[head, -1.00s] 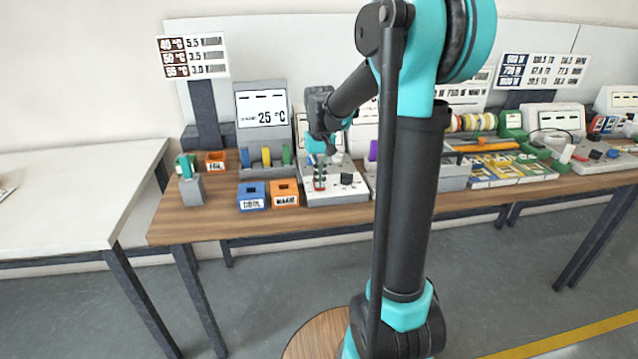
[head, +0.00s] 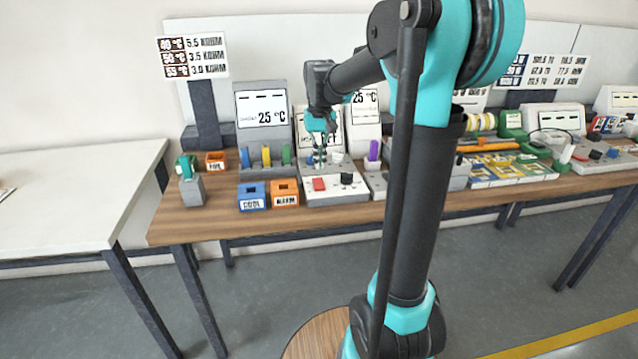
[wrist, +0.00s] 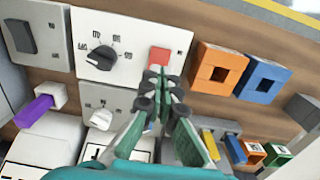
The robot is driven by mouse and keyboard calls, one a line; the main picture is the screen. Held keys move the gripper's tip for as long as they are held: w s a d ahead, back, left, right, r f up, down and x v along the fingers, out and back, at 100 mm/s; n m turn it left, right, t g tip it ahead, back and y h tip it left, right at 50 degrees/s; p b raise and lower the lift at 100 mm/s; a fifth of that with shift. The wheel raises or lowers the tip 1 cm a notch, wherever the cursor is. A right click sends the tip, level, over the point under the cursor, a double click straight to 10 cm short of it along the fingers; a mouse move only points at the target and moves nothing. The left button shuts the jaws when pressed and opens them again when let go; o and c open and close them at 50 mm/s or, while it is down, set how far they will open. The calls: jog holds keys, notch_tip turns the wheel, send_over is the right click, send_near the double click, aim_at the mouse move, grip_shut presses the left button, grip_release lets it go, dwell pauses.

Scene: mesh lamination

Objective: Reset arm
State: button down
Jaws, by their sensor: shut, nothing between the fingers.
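My gripper (head: 319,160) is shut and empty, raised above the instrument row on the wooden table, just behind a white control panel (head: 350,193). In the wrist view my gripper (wrist: 160,75) points toward a red button (wrist: 159,57) on that panel; I cannot tell the exact gap. The red button also shows in the head view (head: 319,184), uncovered. A black knob (head: 347,179) is on the panel to its right.
Orange (head: 285,193) and blue (head: 251,196) boxes stand left of the panel. Displays reading 25 °C (head: 262,110) stand behind. A purple piece (head: 373,150) sits to the right.

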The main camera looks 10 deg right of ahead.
jog(key=shift+r, duration=0.25)
jog(key=s+d+f+t, duration=0.2)
jog(key=s+f, duration=0.6)
jog(key=s, duration=0.3)
jog(key=s+d+f+t, duration=0.2)
jog(key=s+f, duration=0.6)
jog(key=s, duration=0.3)
jog(key=shift+f, duration=0.35)
